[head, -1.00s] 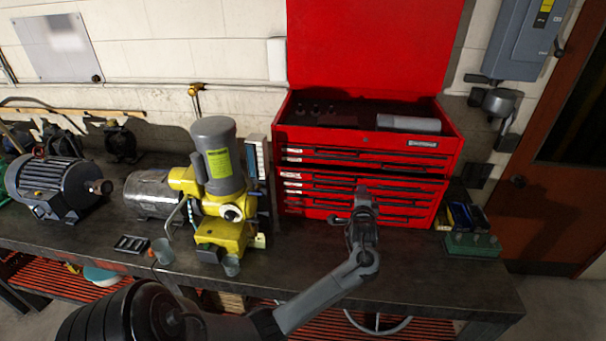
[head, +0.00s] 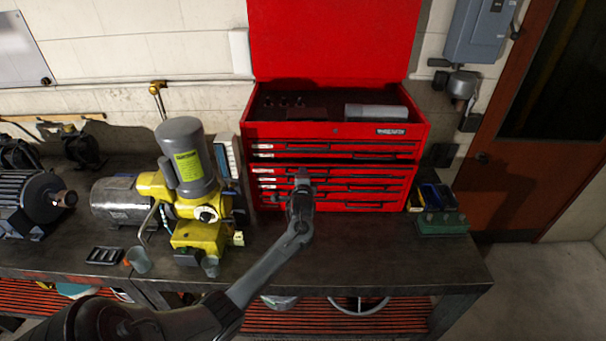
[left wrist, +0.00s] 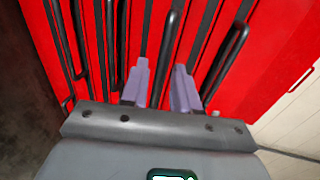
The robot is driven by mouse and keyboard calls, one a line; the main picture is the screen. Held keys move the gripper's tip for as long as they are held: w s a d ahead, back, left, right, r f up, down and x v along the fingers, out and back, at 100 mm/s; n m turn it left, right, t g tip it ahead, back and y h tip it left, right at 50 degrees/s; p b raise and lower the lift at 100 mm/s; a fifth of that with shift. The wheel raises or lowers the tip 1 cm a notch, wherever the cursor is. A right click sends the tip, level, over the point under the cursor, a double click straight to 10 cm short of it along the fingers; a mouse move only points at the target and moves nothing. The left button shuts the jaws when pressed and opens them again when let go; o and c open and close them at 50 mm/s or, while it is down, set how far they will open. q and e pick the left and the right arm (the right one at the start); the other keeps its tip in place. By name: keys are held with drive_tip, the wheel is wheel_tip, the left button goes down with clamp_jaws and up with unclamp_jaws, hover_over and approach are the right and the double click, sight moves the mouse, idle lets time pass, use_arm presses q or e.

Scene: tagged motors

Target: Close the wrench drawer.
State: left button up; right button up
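The red tool chest (head: 335,145) stands on the workbench with its lid up. Its front has several drawers with dark handles and small white labels, too small to read, so I cannot tell which is the wrench drawer. The drawer fronts look nearly flush, with a thin dark band across the middle of the stack. My left gripper (head: 302,178) is at the lower drawer fronts, left of their middle. In the left wrist view its two fingers (left wrist: 160,85) are apart and empty, pointing at the red fronts and dark handles (left wrist: 228,60). Contact is unclear. My right gripper is out of view.
A yellow and grey motor machine (head: 190,190) stands left of the chest. A green block with small boxes (head: 440,222) is at its right. The bench top (head: 390,250) in front of the chest is clear. A small dark tray (head: 105,255) lies at left.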

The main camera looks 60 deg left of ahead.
use_arm(q)
drive_tip(key=shift+x, duration=1.05)
clamp_jaws()
